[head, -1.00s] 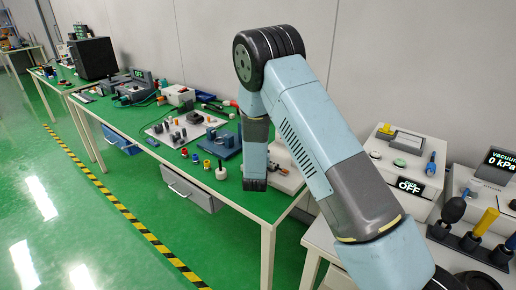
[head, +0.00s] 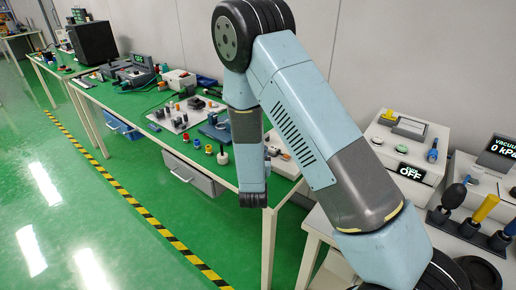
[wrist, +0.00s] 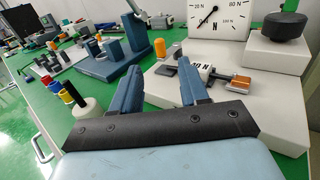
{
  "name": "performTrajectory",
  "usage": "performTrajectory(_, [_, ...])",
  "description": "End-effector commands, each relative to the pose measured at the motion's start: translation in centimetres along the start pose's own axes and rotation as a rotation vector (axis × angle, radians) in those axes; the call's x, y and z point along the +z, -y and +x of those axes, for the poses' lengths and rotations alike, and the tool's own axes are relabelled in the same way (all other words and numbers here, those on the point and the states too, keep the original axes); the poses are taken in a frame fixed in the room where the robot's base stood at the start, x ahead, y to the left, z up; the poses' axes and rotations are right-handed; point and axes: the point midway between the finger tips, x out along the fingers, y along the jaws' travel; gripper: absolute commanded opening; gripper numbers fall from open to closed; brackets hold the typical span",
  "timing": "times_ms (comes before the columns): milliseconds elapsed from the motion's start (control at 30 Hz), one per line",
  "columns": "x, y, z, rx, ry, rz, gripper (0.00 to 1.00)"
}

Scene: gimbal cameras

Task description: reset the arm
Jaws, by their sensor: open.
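My arm rises from the lower right of the head view and bends at a dark elbow. Its forearm hangs down to a dark wrist end (head: 253,199) at the green bench's (head: 240,178) front edge. The fingers cannot be made out there. In the wrist view my gripper (wrist: 160,68) has two blue fingers spread apart, with nothing held between them. Beyond them is a white fixture (wrist: 228,90) with a small clamp and an orange block (wrist: 241,82).
A force gauge (wrist: 218,20) and a black knob (wrist: 284,25) stand beyond the fingers. A blue stand (wrist: 110,62) and several coloured pegs are to the left. White vacuum units (head: 404,150) stand at right. The floor (head: 110,230) left of the bench is clear.

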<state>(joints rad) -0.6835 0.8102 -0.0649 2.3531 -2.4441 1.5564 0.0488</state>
Motion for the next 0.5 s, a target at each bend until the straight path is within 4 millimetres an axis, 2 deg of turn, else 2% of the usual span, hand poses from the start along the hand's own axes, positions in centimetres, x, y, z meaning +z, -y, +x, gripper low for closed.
performTrajectory(367, [0.1,0.0,-0.2,-0.002,0.001,0.001,0.44])
performTrajectory(500, [1.6,1.4,0.3,-0.058,0.012,0.021,0.44])
